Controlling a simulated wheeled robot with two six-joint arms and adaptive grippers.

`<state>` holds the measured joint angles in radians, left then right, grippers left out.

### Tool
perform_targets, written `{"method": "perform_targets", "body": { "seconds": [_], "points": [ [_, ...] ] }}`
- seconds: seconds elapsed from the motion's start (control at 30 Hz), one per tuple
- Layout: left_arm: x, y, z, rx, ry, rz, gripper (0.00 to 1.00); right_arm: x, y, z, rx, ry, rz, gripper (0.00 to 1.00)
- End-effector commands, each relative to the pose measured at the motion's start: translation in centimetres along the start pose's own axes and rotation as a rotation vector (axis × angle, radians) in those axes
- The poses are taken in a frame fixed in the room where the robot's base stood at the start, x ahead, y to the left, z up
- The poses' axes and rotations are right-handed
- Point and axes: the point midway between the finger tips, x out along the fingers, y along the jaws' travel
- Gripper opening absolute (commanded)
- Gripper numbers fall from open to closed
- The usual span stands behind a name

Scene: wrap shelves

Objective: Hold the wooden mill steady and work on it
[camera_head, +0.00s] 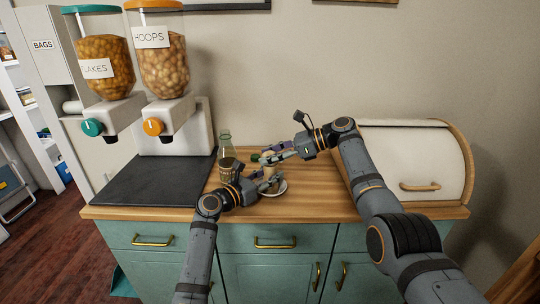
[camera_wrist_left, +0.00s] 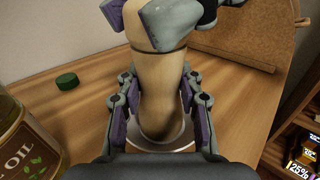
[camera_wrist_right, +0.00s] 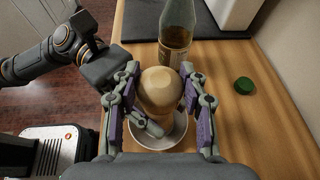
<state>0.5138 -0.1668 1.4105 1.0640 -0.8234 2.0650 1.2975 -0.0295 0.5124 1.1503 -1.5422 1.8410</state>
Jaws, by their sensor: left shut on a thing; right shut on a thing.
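The wooden mill (camera_wrist_left: 160,85) is pale and stands upright on a small white saucer (camera_wrist_right: 172,137) on the wooden counter. My left gripper (camera_wrist_left: 160,112) is shut on the mill's lower body from the front left. My right gripper (camera_wrist_right: 162,100) is shut on the rounded top of the mill (camera_wrist_right: 160,87) from the right. In the head view the left gripper (camera_head: 262,178) and right gripper (camera_head: 272,157) meet around the mill and mostly hide it; the saucer's rim (camera_head: 283,187) shows beside them.
A glass oil bottle (camera_head: 227,165) stands left of the mill. A green cap (camera_wrist_left: 67,81) lies on the counter (camera_head: 310,200) near it. A bread box (camera_head: 410,150) is at the right. Two cereal dispensers (camera_head: 170,128) and a dark mat (camera_head: 150,178) are at the left.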

Motion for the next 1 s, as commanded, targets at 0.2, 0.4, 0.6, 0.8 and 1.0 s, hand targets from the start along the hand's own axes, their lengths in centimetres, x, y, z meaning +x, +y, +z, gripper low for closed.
{"method": "perform_targets", "body": {
  "seconds": [0.2, 0.4, 0.6, 0.8, 1.0],
  "points": [
    [0.0, -0.1, 0.0, -0.003, -0.001, -0.003, 0.0, 0.0, -0.1, -0.2, 0.002, 0.003, -0.002, 0.12],
    [0.0, -0.1, 0.0, -0.003, -0.001, -0.002, 0.0, 0.0, -0.1, -0.2, 0.003, 0.003, -0.002, 0.5],
    [0.0, 0.0, 0.0, -0.002, 0.0, -0.001, 0.0, 0.0, 0.0, -0.1, 0.002, 0.002, 0.0, 0.67],
    [0.0, 0.0, 0.0, -0.002, 0.0, 0.0, 0.0, 0.0, 0.0, -0.1, 0.001, 0.001, 0.001, 0.67],
    [0.0, 0.0, 0.0, -0.001, 0.0, 0.001, 0.0, -2.3, -0.1, -0.1, 0.001, 0.002, -0.003, 0.67]
  ]
}}
